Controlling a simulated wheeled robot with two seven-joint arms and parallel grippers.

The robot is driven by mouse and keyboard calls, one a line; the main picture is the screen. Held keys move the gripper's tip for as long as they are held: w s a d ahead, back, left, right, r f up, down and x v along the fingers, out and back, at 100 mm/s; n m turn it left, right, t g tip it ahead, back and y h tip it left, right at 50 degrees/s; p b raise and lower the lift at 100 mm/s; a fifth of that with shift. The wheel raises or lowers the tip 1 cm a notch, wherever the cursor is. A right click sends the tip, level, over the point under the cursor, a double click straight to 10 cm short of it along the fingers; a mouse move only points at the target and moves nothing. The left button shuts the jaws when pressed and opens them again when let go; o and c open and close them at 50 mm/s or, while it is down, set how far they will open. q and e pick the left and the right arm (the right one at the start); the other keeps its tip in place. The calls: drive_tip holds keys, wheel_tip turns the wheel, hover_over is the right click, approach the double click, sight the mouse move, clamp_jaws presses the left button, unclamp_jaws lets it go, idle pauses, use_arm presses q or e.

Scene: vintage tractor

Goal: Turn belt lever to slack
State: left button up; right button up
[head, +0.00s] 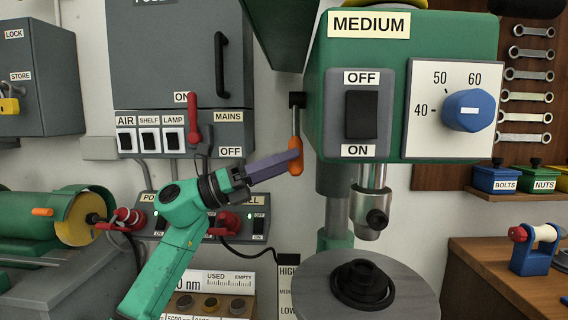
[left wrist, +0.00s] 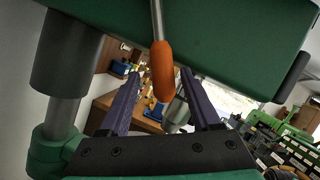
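The belt lever is a metal rod with an orange handle (head: 296,161), hanging down beside the left side of the green drill press head (head: 318,100). In the left wrist view the orange handle (left wrist: 162,72) hangs between my two purple fingers. My left gripper (head: 288,160) reaches in from the left with its fingertips at the handle. The fingers are apart, with a gap on each side of the handle. No slack label for this lever is readable. My right gripper is in neither view.
A red mains lever (head: 193,120) and a grey cabinet (head: 170,60) are on the wall behind my left arm. A switch panel (head: 250,215) sits behind the wrist. The round drill table (head: 410,300) and the chuck (head: 370,215) stand to the lower right.

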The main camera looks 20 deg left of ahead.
use_arm(q)
drive_tip(key=b+v, duration=0.4)
drive_tip(key=v, duration=1)
drive_tip(key=shift+a, duration=0.3)
drive_tip(key=shift+s+f, duration=0.1)
